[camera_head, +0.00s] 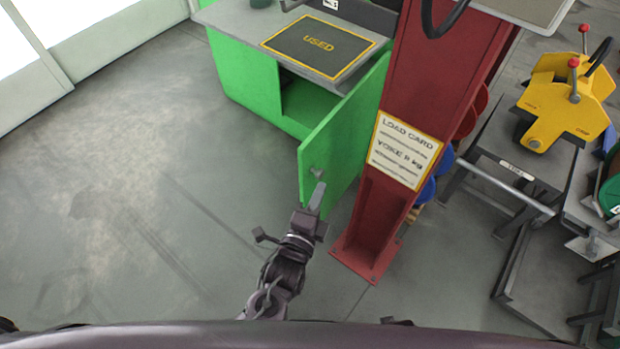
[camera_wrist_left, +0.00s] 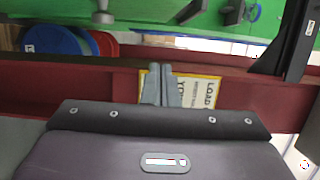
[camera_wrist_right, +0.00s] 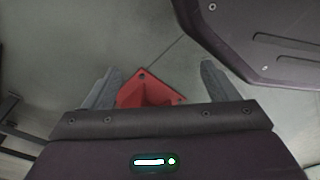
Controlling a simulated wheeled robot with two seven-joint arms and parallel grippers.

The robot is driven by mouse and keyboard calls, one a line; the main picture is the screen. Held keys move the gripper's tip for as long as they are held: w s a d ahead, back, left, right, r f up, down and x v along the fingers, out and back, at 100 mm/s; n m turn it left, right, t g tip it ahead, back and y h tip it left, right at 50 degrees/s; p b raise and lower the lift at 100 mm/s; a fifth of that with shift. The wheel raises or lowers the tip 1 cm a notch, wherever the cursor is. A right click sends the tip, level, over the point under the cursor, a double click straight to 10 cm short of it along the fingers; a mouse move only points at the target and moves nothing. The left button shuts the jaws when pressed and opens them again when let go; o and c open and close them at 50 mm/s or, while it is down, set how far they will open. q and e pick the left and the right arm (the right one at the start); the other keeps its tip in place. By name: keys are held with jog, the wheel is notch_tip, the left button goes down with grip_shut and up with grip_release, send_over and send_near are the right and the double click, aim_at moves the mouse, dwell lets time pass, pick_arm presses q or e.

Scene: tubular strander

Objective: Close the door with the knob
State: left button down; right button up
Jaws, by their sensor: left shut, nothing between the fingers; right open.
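The green cabinet door (camera_head: 345,140) stands open, swung out from the green cabinet (camera_head: 245,80); the dark inside shows behind it. The small grey knob (camera_head: 317,173) is near the door's free edge. My left gripper (camera_head: 319,190) is shut and empty, its fingertips close to the knob; I cannot tell whether they touch. In the left wrist view its fingers (camera_wrist_left: 161,84) are together, and a grey knob (camera_wrist_left: 102,14) shows against green at the top. My right gripper (camera_wrist_right: 160,84) is open and empty above the floor in the right wrist view.
A red column (camera_head: 400,110) with a load card sign (camera_head: 404,150) stands just right of the door. A grey worktop with a USED mat (camera_head: 320,42) tops the cabinet. A yellow device (camera_head: 562,100) is at right. The floor (camera_head: 130,180) at left is clear.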

aim_at(318, 152)
pick_arm(q)
jog(key=w, duration=0.7)
jog(key=w+d, duration=0.1)
jog(key=w, duration=0.3)
jog(key=shift+w+r, duration=0.1)
jog(key=shift+w, duration=0.05)
jog(key=shift+w+a, duration=0.25)
jog(key=shift+a, duration=0.3)
pick_arm(e)
jog(key=shift+w+r, duration=0.2)
jog(key=shift+w, duration=0.3)
